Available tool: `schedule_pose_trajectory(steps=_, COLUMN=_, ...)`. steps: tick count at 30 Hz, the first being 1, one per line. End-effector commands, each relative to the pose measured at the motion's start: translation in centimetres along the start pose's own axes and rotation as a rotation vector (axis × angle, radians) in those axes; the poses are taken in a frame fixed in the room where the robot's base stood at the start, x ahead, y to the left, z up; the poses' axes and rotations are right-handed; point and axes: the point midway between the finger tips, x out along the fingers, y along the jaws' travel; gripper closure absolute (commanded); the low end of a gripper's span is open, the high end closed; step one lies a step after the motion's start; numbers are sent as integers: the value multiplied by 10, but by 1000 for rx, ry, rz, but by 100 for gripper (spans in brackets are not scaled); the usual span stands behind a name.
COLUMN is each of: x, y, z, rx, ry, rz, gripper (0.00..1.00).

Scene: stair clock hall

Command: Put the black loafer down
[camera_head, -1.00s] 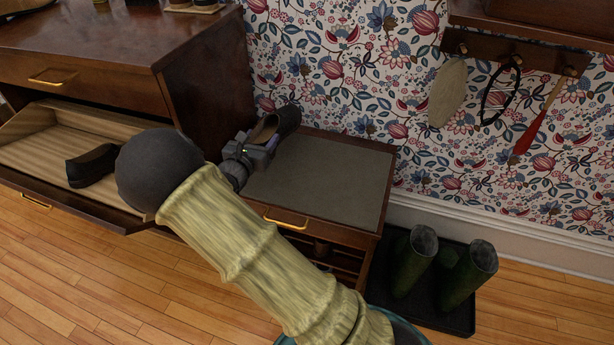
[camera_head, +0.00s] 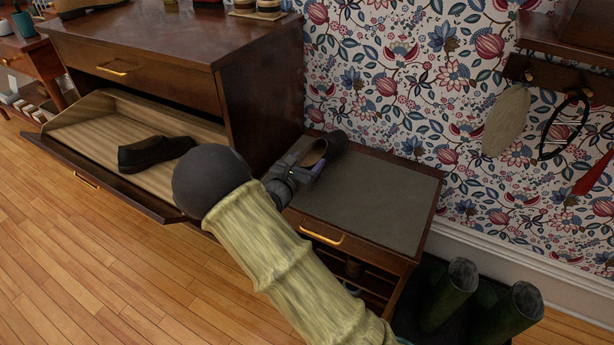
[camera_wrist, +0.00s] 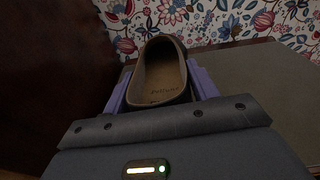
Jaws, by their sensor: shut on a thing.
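My gripper (camera_head: 300,168) is shut on a dark loafer (camera_head: 329,147) at the back left of the low bench with a grey top (camera_head: 385,200). In the wrist view the loafer (camera_wrist: 162,73) sits between the two purple fingers, its tan insole and opening facing the camera. The shoe is over or at the bench top; I cannot tell whether its sole touches. A second black loafer (camera_head: 153,152) lies in the open, wood-lined tilt-out drawer (camera_head: 105,135) of the cabinet at left.
The tall cabinet's side (camera_head: 262,95) stands close left of my gripper. The patterned wall (camera_head: 420,80) is behind. Most of the grey bench top is bare. Green boots (camera_head: 450,290) stand right of the bench. A brush and a hoop hang from a rack (camera_head: 560,78).

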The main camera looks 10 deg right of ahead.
Motion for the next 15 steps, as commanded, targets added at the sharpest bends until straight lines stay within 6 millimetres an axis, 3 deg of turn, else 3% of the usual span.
schedule_pose_trajectory(steps=9, x=6, y=2, z=-46, rx=-1, ry=-3, rz=0, gripper=93)
schedule_pose_trajectory(steps=15, x=6, y=2, z=-48, rx=1, ry=-2, rz=0, gripper=93)
